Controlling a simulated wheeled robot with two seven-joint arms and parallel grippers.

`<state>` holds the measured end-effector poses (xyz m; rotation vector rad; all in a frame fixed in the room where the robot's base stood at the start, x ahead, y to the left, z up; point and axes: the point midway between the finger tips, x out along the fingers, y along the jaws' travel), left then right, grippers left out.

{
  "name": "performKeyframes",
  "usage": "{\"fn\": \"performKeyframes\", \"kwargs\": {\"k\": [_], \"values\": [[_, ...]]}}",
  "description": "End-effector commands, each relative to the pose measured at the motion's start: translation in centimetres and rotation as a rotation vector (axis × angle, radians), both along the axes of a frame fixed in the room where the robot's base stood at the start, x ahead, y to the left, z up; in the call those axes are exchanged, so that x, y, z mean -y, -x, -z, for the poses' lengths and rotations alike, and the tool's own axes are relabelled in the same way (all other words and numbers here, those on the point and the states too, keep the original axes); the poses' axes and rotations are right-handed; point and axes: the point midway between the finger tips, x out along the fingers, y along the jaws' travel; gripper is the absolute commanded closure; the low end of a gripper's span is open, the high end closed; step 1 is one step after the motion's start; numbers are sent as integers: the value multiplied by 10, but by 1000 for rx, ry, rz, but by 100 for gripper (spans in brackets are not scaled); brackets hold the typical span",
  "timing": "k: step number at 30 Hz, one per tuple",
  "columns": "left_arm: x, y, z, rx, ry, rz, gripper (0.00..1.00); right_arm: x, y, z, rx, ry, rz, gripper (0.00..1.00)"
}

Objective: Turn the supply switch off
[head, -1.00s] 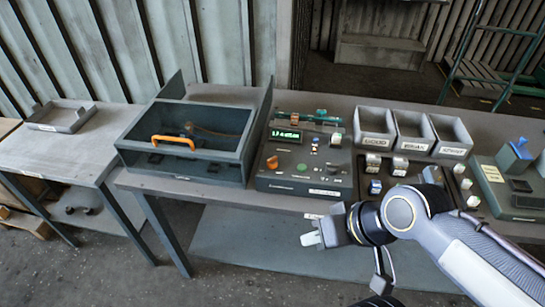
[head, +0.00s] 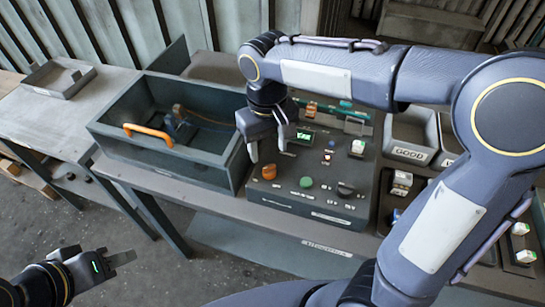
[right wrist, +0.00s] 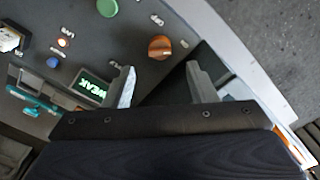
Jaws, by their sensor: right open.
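The control panel (head: 315,190) stands on the bench, with an orange knob (head: 268,172) at its front left. The same orange knob shows in the right wrist view (right wrist: 160,47), just ahead of the fingertips and slightly left of the gap. A green button (head: 306,182) and a dark knob (head: 346,188) lie to its right. The labels are too small to read, so I cannot tell which is the supply switch. My right gripper (head: 268,152) is open and empty, pointing down above the panel's left part, apart from the knob. My left gripper (head: 118,258) is low at the left, clear of the bench; its finger gap is unclear.
A dark open box with an orange handle (head: 148,134) stands directly left of the panel, close to my right gripper. Grey bins (head: 408,153) are to the right. A green-lit display (head: 304,136) sits on the panel. A shallow tray (head: 60,79) is on the left table.

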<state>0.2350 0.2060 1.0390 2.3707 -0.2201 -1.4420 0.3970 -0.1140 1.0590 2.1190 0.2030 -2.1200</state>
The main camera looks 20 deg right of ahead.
Motion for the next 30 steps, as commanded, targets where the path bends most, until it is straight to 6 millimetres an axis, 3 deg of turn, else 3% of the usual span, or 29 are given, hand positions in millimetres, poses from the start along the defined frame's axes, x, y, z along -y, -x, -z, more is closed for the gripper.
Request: {"fn": "performKeyframes", "kwargs": {"k": [6, 12, 22, 30], "values": [[0, 0, 0, 0, 0, 0, 64, 1, 1, 37, -5, 2, 0, 48], [0, 0, 0, 0, 0, 0, 64, 1, 1, 60, -2, 0, 0, 48], [0, 0, 0, 0, 0, 0, 64, 1, 1, 65, 0, -2, 1, 48], [0, 0, 0, 0, 0, 0, 64, 1, 1, 65, 0, -2, 1, 81]]}}
